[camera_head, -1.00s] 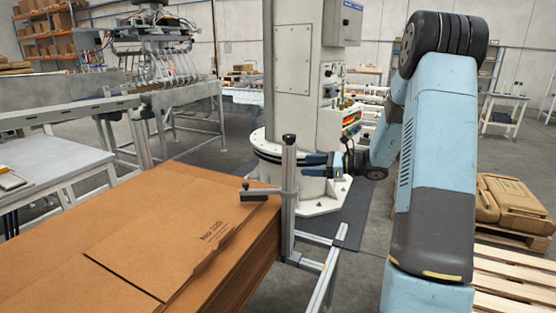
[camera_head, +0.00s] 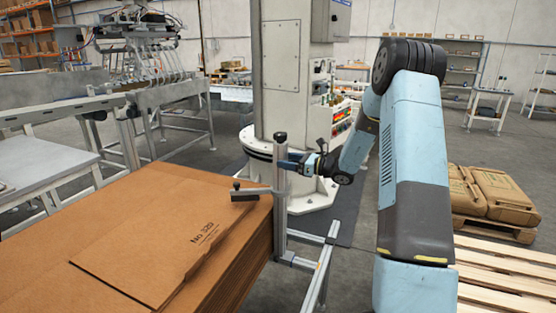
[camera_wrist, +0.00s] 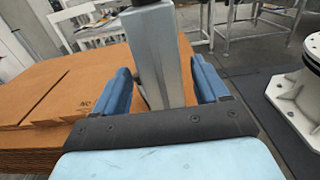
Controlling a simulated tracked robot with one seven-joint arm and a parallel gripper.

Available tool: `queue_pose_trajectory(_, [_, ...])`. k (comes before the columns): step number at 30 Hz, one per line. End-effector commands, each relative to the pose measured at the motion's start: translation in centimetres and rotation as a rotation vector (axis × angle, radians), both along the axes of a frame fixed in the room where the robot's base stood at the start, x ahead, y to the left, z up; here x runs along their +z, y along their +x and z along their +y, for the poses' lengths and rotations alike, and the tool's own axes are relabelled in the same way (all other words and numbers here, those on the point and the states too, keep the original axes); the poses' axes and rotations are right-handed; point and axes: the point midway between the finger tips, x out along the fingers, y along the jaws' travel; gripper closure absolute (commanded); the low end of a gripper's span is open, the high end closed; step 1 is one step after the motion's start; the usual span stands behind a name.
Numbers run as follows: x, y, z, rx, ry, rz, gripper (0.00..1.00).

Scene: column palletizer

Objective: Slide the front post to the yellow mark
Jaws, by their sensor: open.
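The front post (camera_head: 281,215) is an upright grey metal profile with a dark cap, standing on a floor-level rail (camera_head: 322,270) beside the cardboard stack. A short arm with a dark knob (camera_head: 237,186) reaches from it over the stack. A small yellow mark (camera_head: 318,266) shows on the rail, to the right of the post's foot. My gripper (camera_head: 287,163) is at the upper part of the post. In the wrist view the post (camera_wrist: 160,55) stands between the two blue fingers (camera_wrist: 162,78), which are open. The post's foot is hidden there.
The cardboard stack (camera_head: 140,245) fills the lower left, close to the post. A white column base (camera_head: 312,200) stands behind the gripper. A wooden pallet (camera_head: 510,270) lies at the right. Grey floor is free between rail and pallet.

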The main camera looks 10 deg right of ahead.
Motion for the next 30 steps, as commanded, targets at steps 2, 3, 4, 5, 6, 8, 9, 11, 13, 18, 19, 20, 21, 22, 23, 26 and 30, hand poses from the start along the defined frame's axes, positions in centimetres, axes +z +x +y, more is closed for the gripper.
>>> queue_pose_trajectory(2, [-0.1,0.8,1.2,0.003,0.0,0.0,0.27])
queue_pose_trajectory(3, [-0.1,1.1,1.7,0.003,0.0,0.0,0.27])
queue_pose_trajectory(4, [-0.1,1.4,2.0,0.002,0.0,0.0,0.27])
queue_pose_trajectory(5, [-0.1,1.6,2.3,0.002,0.0,0.0,0.27])
queue_pose_trajectory(6, [-0.1,1.9,2.7,0.002,0.0,0.0,0.27])
queue_pose_trajectory(8, [-0.1,2.2,3.2,0.002,-0.001,0.001,0.27])
queue_pose_trajectory(9, [-0.1,2.4,3.4,0.002,-0.001,0.001,0.27])
queue_pose_trajectory(11, [-0.1,2.7,3.7,0.0,-0.001,0.001,0.27])
queue_pose_trajectory(13, [0.0,2.8,3.9,0.0,-0.001,0.001,0.27])
queue_pose_trajectory(18, [0.0,2.9,4.0,-0.001,-0.001,0.001,0.27])
queue_pose_trajectory(19, [0.0,2.9,4.0,-0.001,-0.001,0.001,0.27])
queue_pose_trajectory(20, [0.0,2.9,4.0,0.0,-0.001,0.001,0.27])
queue_pose_trajectory(21, [0.0,2.9,4.0,0.0,-0.001,0.001,0.27])
queue_pose_trajectory(22, [0.0,2.9,4.0,0.0,-0.001,0.001,0.27])
queue_pose_trajectory(23, [0.0,2.9,4.0,0.0,-0.001,0.001,0.29])
queue_pose_trajectory(26, [0.0,2.9,4.0,0.0,-0.001,0.001,0.38])
queue_pose_trajectory(30, [0.0,2.9,4.0,0.0,-0.001,0.001,0.52])
